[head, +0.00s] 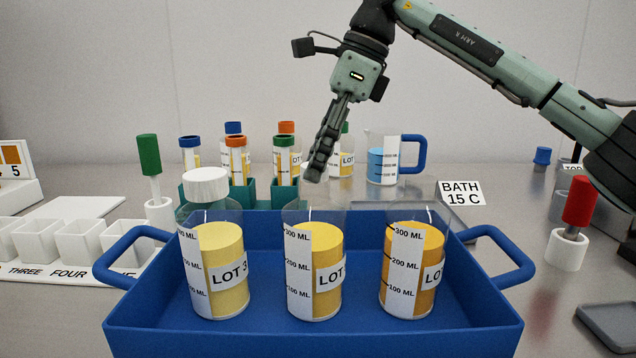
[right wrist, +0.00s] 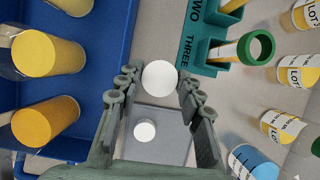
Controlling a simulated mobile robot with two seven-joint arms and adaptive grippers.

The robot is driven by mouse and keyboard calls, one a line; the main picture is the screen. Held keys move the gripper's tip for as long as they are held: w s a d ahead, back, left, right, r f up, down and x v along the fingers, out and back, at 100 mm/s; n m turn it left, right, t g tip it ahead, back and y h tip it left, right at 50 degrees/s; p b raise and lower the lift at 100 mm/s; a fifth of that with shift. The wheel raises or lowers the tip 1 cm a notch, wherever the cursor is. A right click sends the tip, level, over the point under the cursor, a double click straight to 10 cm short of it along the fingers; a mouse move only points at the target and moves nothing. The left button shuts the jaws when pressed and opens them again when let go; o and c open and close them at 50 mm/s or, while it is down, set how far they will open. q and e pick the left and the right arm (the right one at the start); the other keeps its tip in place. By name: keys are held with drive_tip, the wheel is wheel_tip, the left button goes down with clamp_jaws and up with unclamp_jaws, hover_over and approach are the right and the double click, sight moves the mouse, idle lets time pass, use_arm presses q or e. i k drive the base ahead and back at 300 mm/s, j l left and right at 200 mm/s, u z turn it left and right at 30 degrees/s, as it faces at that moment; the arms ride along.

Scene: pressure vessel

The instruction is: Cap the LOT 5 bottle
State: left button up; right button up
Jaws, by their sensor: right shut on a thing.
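My right gripper (head: 316,172) points down behind the middle of the blue tray. In the right wrist view its fingers close around a white round cap (right wrist: 160,78); the head view does not clearly show this cap. A second, smaller white round piece (right wrist: 145,130) lies on a grey plate (right wrist: 178,150) below the fingers. Several yellow-filled bottles (right wrist: 300,72) stand at the back; I cannot read LOT 5 on any. My left gripper is not in view.
The blue tray (head: 260,338) holds three yellow-filled beakers (head: 313,265). Behind are a green tube rack (right wrist: 215,52) with capped tubes, and a blue-handled jug (head: 384,162). White cups stand left, a red-handled tool (head: 578,205) right.

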sight(313, 224)
drive_tip(key=k+l, duration=0.15)
drive_tip(key=l, duration=0.15)
drive_tip(key=k+l+z, duration=0.2)
drive_tip(key=k+j+z, duration=0.2)
drive_tip(key=k+j, duration=0.15)
drive_tip(key=k+j+z, duration=0.2)
drive_tip(key=k, duration=0.35)
drive_tip(key=j, duration=0.1)
